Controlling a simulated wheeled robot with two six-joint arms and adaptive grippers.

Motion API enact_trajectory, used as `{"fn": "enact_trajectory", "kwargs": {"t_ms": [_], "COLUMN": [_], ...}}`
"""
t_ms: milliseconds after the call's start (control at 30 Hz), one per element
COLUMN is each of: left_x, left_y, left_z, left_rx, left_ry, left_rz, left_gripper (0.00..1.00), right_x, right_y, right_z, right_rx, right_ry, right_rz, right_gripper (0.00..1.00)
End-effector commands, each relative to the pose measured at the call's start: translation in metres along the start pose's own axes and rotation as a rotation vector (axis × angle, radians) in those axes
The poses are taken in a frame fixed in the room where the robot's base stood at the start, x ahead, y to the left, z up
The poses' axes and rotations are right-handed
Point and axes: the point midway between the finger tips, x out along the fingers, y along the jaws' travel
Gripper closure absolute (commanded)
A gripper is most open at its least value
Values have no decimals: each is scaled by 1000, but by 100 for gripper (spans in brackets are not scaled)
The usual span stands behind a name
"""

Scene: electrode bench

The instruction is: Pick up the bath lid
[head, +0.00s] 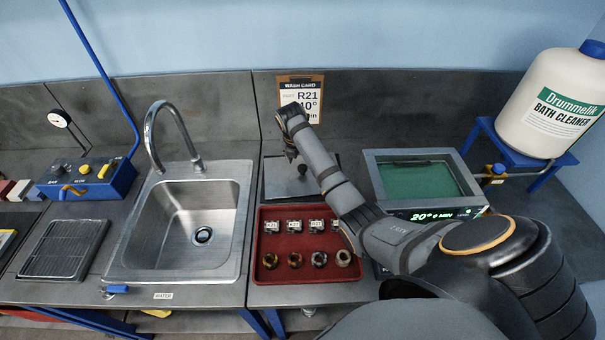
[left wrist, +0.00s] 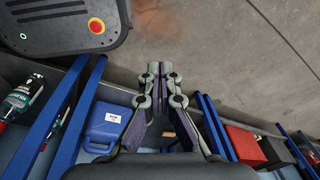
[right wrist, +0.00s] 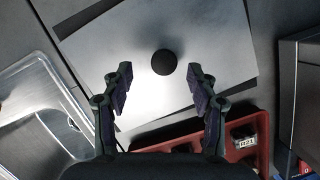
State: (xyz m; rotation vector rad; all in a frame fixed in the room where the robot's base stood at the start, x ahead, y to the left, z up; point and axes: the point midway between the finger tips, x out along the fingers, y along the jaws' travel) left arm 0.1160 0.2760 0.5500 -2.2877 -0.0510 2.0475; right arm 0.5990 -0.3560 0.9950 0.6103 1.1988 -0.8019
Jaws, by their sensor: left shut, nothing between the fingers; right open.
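The bath lid (head: 276,187) is a flat grey plate with a black knob, lying on the bench behind the red tray. In the right wrist view, the lid (right wrist: 222,40) fills the middle and its round black knob (right wrist: 165,62) shows between my fingers. My right gripper (head: 292,155) is over the lid; its fingers (right wrist: 159,74) are open, one on each side of the knob in the picture, with nothing held. How high they are above the knob I cannot tell. My left gripper (left wrist: 161,72) is shut and empty, seen only in the left wrist view.
The red tray (head: 262,277) with several small parts lies in front of the lid. A steel sink (head: 121,262) is to the left. A bath with green liquid (head: 418,183) is to the right. The wash card (head: 302,95) stands behind.

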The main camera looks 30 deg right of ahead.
Motion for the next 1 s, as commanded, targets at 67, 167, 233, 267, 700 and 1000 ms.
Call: {"fn": "enact_trajectory", "kwargs": {"t_ms": [67, 167, 233, 267, 700, 1000], "left_x": [-8, -17, -16, -17, -17, -17], "left_y": [2, 1, 0, -1, -3, -4], "left_z": [-11, -10, -5, -1, 11, 5], "left_rx": [-2, -2, -1, 0, 2, 2], "left_ry": [15, 12, 4, -1, -20, -11], "left_rz": [4, 3, 1, 0, -2, -3], "left_gripper": [100, 100, 100, 100, 100, 100], "right_x": [7, 25, 38, 42, 50, 50], "right_y": [-3, -5, -5, -5, -4, -5], "right_z": [1, 2, 1, 1, 1, 1], "right_rx": [0, 0, 0, 0, 0, 0], "right_ry": [4, 4, 3, 2, 1, 1], "right_rz": [-5, -5, -4, -3, -1, -1], "right_gripper": [41, 41, 41, 41, 62, 100]}}
